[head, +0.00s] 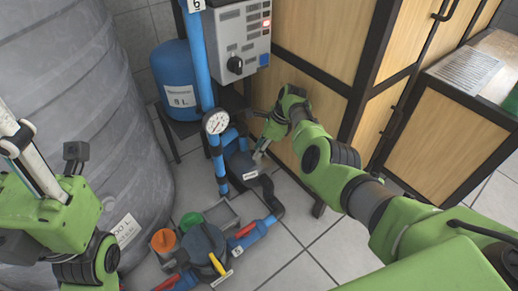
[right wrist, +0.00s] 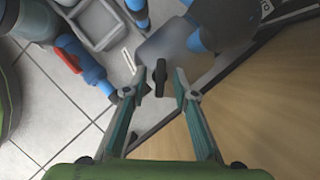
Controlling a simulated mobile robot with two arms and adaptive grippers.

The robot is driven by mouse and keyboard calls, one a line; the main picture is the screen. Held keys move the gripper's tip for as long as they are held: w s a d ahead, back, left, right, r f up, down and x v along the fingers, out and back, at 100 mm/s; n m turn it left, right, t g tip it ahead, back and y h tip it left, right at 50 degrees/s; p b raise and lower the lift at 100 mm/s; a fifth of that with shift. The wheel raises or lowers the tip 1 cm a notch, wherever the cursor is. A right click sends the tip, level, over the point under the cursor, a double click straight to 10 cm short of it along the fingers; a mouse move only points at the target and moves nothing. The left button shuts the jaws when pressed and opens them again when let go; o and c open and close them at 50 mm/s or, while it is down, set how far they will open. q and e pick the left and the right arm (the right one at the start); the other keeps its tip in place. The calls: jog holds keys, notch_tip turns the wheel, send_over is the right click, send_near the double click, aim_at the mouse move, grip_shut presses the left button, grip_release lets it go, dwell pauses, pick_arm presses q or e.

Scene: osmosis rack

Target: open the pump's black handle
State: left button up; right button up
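The pump (head: 240,162) is a dark grey body low on the floor beside the blue vertical pipe; it also shows in the right wrist view (right wrist: 165,45). A small black handle (right wrist: 160,78) stands out from it, between and just beyond my right fingertips. My right gripper (head: 262,152) points down at the pump in the head view. In the right wrist view (right wrist: 157,88) its fingers are apart, one on each side of the handle, with gaps visible. In the head view I cannot make out the handle clearly. My left arm (head: 62,215) is at the far left; its fingers are unclear.
A pressure gauge (head: 215,122) sits on the blue pipe (head: 196,62), near a blue tank (head: 178,82). A control box (head: 238,42) hangs above. Wooden cabinets (head: 320,35) stand close on the right. Filter housings (head: 203,242) and blue valve pipes lie on the tiled floor in front.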

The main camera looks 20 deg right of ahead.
jog(key=shift+r, duration=0.15)
notch_tip(320, 180, up, 10)
dwell(0.7)
